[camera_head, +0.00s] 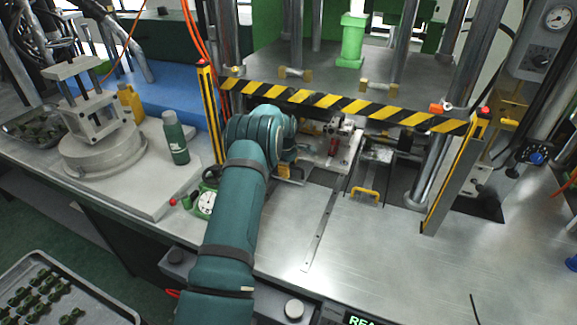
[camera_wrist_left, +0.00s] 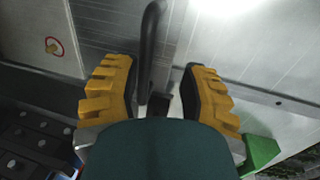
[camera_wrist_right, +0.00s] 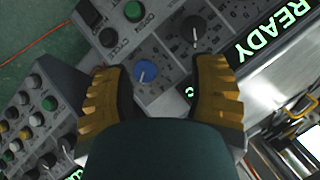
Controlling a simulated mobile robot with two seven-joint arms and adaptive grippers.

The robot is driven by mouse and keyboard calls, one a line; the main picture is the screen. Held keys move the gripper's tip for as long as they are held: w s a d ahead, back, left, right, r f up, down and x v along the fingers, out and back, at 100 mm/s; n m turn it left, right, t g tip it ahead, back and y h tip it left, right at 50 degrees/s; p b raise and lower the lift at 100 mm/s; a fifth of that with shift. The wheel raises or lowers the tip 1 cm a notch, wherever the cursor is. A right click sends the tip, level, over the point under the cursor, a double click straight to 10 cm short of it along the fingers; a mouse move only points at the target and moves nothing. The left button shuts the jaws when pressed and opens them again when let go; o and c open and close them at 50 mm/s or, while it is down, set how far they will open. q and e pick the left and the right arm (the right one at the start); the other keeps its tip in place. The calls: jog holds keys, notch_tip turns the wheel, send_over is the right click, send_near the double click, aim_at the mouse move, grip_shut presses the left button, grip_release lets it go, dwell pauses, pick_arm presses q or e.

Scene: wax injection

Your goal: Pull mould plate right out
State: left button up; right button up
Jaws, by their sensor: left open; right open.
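The right mould plate (camera_head: 378,155) sits under the press, partly shadowed, behind the striped bar. A yellow handle (camera_head: 365,192) stands at its front; a similar yellow loop (camera_wrist_right: 303,103) shows in the right wrist view. My right gripper (camera_wrist_right: 163,80) is open and empty above a control panel, outside the head view.
A yellow-black striped bar (camera_head: 340,103) crosses the press front between yellow posts. The control panel (camera_wrist_right: 150,50) has knobs and a READY display. The metal table (camera_head: 370,250) front is clear.

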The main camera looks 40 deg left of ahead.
pick_arm(q)
jog(key=shift+w+a+f, duration=0.1)
jog(key=shift+w+f, duration=0.1)
jog(key=shift+w, duration=0.15)
notch_tip(320, 180, up, 12)
jog(key=s, duration=0.2)
jog(key=shift+s+d, duration=0.15)
jog(key=shift+d, duration=0.2)
jog(key=shift+f, duration=0.15)
